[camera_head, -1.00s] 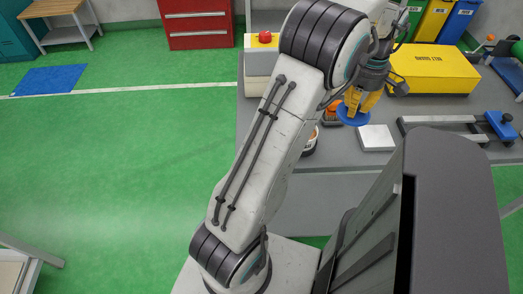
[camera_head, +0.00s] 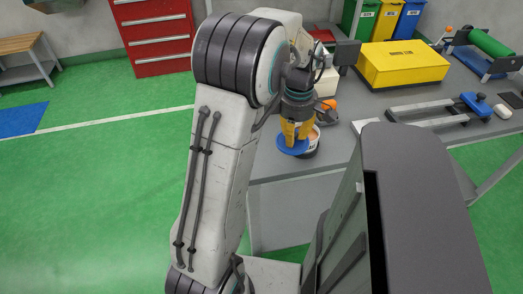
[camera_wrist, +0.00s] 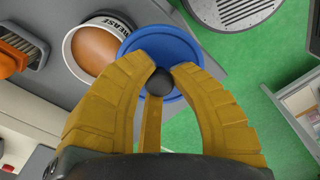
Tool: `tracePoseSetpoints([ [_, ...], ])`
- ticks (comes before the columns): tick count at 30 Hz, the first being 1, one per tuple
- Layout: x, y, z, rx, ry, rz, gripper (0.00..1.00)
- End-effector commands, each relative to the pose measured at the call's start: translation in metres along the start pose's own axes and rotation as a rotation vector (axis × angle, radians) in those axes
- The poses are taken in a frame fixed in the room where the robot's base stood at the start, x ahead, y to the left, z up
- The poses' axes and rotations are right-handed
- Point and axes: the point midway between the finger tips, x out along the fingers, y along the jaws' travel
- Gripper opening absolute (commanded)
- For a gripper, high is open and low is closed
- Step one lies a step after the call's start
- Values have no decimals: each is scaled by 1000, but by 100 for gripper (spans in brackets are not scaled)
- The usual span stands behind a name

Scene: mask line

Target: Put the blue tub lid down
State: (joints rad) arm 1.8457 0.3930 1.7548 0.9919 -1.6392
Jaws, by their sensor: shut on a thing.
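The blue tub lid (camera_head: 291,147) is held by its dark knob (camera_wrist: 159,81) between the yellow fingers of my gripper (camera_head: 297,131). In the wrist view the lid (camera_wrist: 196,50) lies under my gripper (camera_wrist: 160,82), which covers part of it. A white tub marked GREASE (camera_wrist: 97,47), open with orange-brown contents, is just left of the lid, which overlaps its rim in the picture. In the head view the tub (camera_head: 313,150) is partly hidden behind lid and gripper. Whether the lid touches the tub I cannot tell.
The grey bench's (camera_head: 345,148) front edge runs close by, with green floor (camera_wrist: 235,75) beyond it in the wrist view. An orange-handled brush (camera_wrist: 20,50) lies near the tub. A white block (camera_head: 365,125) and a yellow box (camera_head: 403,65) stand to the right.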

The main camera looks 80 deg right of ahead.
Motion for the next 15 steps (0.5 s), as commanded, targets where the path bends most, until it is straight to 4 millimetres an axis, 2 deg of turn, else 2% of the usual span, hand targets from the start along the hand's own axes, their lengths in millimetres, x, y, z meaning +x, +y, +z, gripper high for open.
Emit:
tracePoseSetpoints([
  [1,5,-2,-12,-6,0,-5,0],
  [6,23,-3,-43,-6,0,-4,0],
  [12,39,-4,-68,-2,0,-3,0],
  [15,43,-4,-75,-1,0,-1,0],
])
